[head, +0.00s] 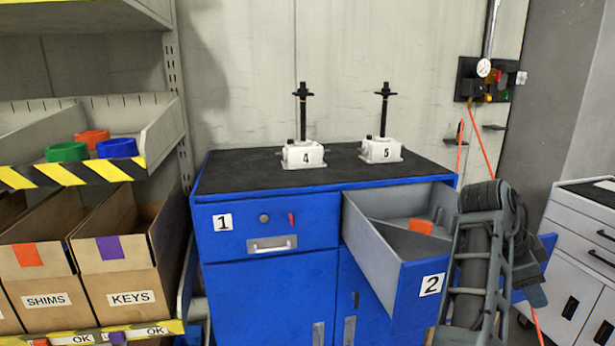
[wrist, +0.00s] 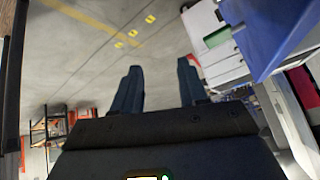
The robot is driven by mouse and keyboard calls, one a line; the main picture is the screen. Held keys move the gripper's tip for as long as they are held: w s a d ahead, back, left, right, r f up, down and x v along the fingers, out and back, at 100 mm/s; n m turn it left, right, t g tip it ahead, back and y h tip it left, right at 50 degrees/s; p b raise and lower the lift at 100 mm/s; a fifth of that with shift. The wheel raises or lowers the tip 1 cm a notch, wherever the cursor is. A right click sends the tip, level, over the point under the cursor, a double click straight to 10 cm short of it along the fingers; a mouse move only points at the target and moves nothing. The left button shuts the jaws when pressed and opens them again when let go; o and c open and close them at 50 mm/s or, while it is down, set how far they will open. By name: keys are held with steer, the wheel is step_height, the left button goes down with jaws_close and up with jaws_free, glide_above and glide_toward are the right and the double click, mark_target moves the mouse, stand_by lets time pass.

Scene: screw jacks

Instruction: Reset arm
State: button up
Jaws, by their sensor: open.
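My gripper (wrist: 158,68) shows in the wrist view with its two dark fingers apart and nothing between them. The arm hides part of that drawer's front and the cabinet's right side. The gripper is mostly hidden behind the arm there.
Screw jacks 4 (head: 303,155) and 5 (head: 381,150) stand upright on the cabinet top. Drawer 1 (head: 305,222) is shut. A shelf with cardboard bins (head: 128,275) stands left. A grey drawer unit (head: 575,240) stands right. An orange cord hangs from the wall panel (head: 485,78).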

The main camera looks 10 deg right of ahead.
steer(key=s+d+f+n+t+h, duration=0.4)
steer(key=s+f+n+t, duration=0.15)
steer(key=f+n, duration=0.3)
steer(key=s+a+f+n+t+y, duration=0.2)
steer(key=s+a+f+n+t, duration=0.15)
steer(key=s+a+n, duration=0.2)
steer(key=s+a+f+n+t+y, duration=0.2)
steer(key=s+a+n+t, duration=0.2)
steer(key=s+a+n, duration=0.15)
steer(key=s+a+r+n+t+y, duration=0.2)
steer(key=s+a+n+y, duration=0.25)
steer(key=s+a, duration=0.75)
steer(key=s+a+r+t+y, duration=0.1)
steer(key=s+a+r+y, duration=0.1)
steer(key=s+a+r, duration=0.6)
steer(key=shift+s+r+m+y, duration=0.3)
steer(key=shift+s+r+y, duration=0.1)
steer(key=shift+s, duration=0.6)
